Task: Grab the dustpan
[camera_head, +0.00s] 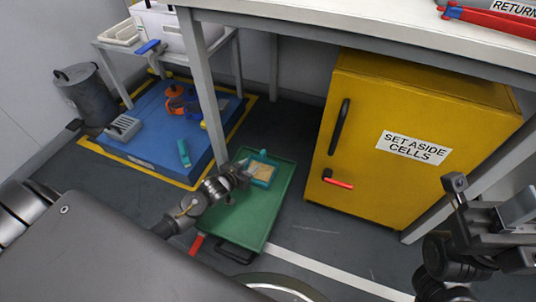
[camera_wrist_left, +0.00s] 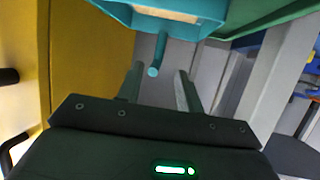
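The dustpan (camera_head: 262,170) looks like a small teal pan with a tan patch inside, lying on the green tray (camera_head: 262,218) in the head view. In the left wrist view the teal dustpan (camera_wrist_left: 200,8) is at the top, its short round handle pointing towards my left gripper (camera_wrist_left: 160,88). The handle end appears between the two fingers, which stand apart; I cannot tell whether they touch it. In the head view my left gripper (camera_head: 241,174) is just left of the pan. My right gripper (camera_head: 488,200) is at the right edge, apparently open and empty.
A yellow cabinet (camera_head: 350,110) labelled "SET ASIDE CELLS" stands right of the tray. A table leg (camera_head: 205,100) rises close on the left. A blue platform (camera_head: 150,150) holds several items. A grey bin (camera_head: 88,98) stands far left. A white table (camera_head: 400,35) overhangs.

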